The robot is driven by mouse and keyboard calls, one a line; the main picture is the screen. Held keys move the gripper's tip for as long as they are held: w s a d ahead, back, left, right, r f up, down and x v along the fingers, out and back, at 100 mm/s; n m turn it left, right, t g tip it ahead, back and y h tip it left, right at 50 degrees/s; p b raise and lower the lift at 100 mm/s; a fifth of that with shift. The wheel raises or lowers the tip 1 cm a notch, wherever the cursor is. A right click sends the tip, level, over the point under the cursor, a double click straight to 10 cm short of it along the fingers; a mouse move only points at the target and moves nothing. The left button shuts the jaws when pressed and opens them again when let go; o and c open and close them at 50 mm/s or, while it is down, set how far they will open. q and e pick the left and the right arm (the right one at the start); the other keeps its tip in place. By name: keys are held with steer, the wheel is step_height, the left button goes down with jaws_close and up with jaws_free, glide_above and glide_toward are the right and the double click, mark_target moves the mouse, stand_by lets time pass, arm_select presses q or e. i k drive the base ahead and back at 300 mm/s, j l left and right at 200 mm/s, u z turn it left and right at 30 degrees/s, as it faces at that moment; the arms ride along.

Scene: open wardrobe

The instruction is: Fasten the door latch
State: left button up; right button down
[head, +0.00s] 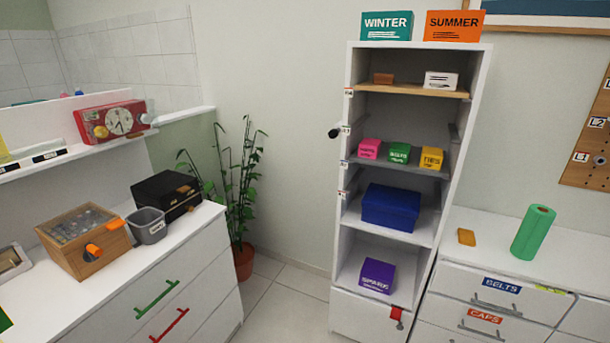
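The tall white wardrobe (353,240) stands open in the middle of the head view, with its shelves exposed. A black knob-like part (335,133) sticks out from its left edge at mid height; I cannot tell whether it belongs to the door latch. A red piece (397,313) with a small grey part below it sits at the right of the bottom front panel (365,317); its role is unclear. No swung-out door can be made out. Neither of my grippers is in view.
A white dresser (185,290) at left carries a wooden box (70,258) with an orange catch, a grey bin (148,231) and a black case (165,196). A plant (240,200) stands behind. A white counter (490,250) adjoins at right. Floor between is clear.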

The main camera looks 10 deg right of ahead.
mark_target(395, 315)
steer(key=z, duration=1.3)
